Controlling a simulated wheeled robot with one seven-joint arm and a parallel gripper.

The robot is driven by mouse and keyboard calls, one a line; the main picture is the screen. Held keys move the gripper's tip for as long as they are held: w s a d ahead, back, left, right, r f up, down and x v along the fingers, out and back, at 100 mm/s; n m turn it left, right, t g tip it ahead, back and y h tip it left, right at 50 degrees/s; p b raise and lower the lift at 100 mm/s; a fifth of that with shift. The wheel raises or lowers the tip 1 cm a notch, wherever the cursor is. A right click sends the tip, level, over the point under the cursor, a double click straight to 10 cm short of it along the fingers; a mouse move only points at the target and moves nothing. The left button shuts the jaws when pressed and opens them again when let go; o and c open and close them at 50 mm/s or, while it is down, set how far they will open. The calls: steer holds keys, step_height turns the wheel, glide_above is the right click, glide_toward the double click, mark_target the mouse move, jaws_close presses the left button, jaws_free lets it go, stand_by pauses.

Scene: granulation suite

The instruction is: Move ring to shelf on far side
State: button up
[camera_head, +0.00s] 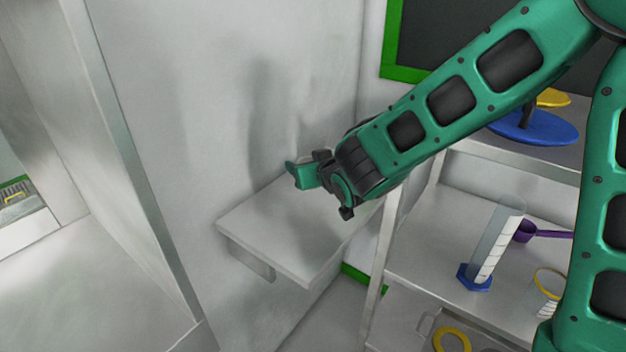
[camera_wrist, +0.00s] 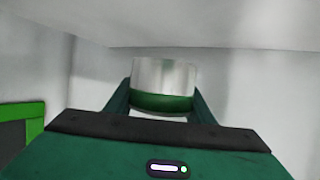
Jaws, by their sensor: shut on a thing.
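My gripper (camera_head: 306,174) is above a small bare wall shelf (camera_head: 310,262); the height of the gap is hard to judge. In the wrist view my gripper (camera_wrist: 160,103) is shut on a short round silver piece (camera_wrist: 165,74) with a green band at its lower edge. The piece sits between the two green fingers. I cannot tell from this angle whether it is a ring with an open middle. In the head view the held piece is not clear. A separate yellow ring (camera_head: 436,342) lies low at the right on a metal tray.
A metal rack (camera_head: 420,255) stands right of the wall shelf, with a measuring cylinder (camera_head: 494,246) on a blue foot, a purple scoop (camera_head: 526,231) and a clear beaker (camera_head: 545,294). A blue disc (camera_head: 535,130) sits on the upper level. A wall rises behind the wall shelf.

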steer(key=shift+w+d+f, duration=0.9)
steer(key=shift+w+d, duration=0.05)
steer(key=shift+d, duration=0.15)
steer(key=shift+f, duration=2)
steer(key=o, duration=1.3)
steer(key=shift+f, duration=0.1)
